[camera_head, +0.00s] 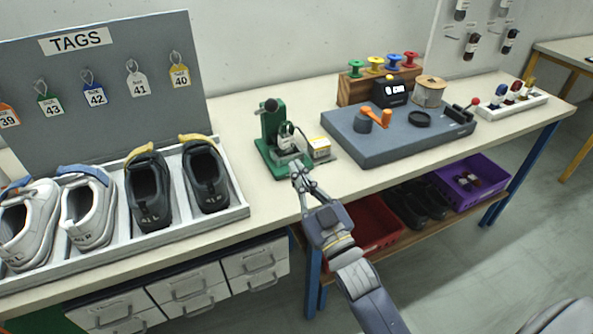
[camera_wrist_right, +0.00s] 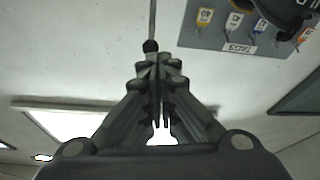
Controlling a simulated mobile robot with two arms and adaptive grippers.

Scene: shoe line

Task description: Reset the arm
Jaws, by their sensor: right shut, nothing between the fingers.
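My right gripper (camera_head: 300,174) is in the head view, at the front edge of the bench, just in front of the green press (camera_head: 271,135). Its fingers are shut and empty. In the right wrist view the closed fingers of the right gripper (camera_wrist_right: 160,90) point up the picture, with the wall behind them. I cannot tell from the head view whether the fingertips touch the press. My left gripper is not in view.
A white tray (camera_head: 243,212) with several shoes stands at left, before the TAGS board (camera_head: 120,60). A grey-blue fixture (camera_head: 385,150) stands right of the press. A red bin (camera_head: 372,228) and a purple bin (camera_head: 500,170) are below. Bare bench lies behind the press.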

